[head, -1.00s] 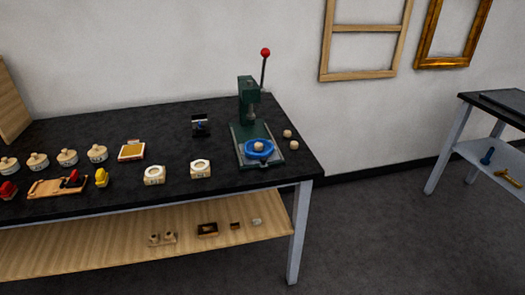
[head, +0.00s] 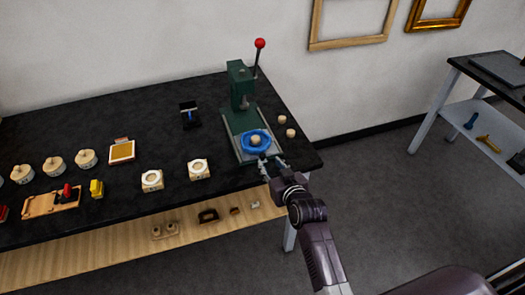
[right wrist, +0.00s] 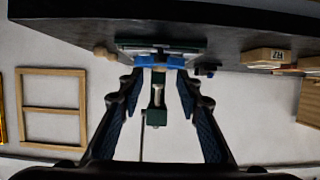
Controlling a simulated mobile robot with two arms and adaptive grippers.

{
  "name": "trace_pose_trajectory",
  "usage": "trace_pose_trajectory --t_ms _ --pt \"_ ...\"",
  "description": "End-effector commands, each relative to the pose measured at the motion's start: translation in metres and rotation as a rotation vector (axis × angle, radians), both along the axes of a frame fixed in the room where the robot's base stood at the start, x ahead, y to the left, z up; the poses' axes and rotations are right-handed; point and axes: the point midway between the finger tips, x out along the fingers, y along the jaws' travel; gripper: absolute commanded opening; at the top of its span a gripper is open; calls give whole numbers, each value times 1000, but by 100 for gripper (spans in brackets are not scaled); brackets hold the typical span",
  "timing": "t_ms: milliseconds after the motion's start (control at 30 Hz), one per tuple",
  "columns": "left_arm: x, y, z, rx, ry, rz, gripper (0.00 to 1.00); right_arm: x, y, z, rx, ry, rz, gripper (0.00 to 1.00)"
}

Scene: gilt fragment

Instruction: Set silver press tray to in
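The green press (head: 240,82) with a red-knobbed lever stands at the right end of the black table. Its silver tray (head: 240,151) lies at the press's front, near the table edge, with a blue round holder (head: 250,151) and a pale wooden knob (head: 256,141) on it. My right gripper (head: 270,164) is at the front of the tray, fingers apart. In the right wrist view the open fingers (right wrist: 160,78) point at the blue holder (right wrist: 174,61) and tray front. Contact cannot be told. My left gripper is not in view.
Two pale knobs (head: 286,126) lie right of the press. Two white-topped blocks (head: 198,169) sit to its left, with a small black stand (head: 189,115) behind. A lower wooden shelf (head: 110,250) holds small parts. Another table (head: 475,85) stands at the right.

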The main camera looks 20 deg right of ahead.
Motion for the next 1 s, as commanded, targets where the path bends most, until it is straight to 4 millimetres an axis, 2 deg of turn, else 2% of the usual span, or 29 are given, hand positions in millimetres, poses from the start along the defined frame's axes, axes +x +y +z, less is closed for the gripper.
trace_pose_trajectory --t_ms 233,500,667,967,1000 --pt "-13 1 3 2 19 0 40 31 1 -13 1 1 0 32" --pt "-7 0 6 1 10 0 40 59 2 -25 1 1 0 32" --pt "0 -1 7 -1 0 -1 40 65 2 -29 1 2 0 32" --pt "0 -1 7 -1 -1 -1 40 67 2 -29 1 1 0 32" --pt "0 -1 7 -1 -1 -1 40 66 2 -29 1 1 0 28"
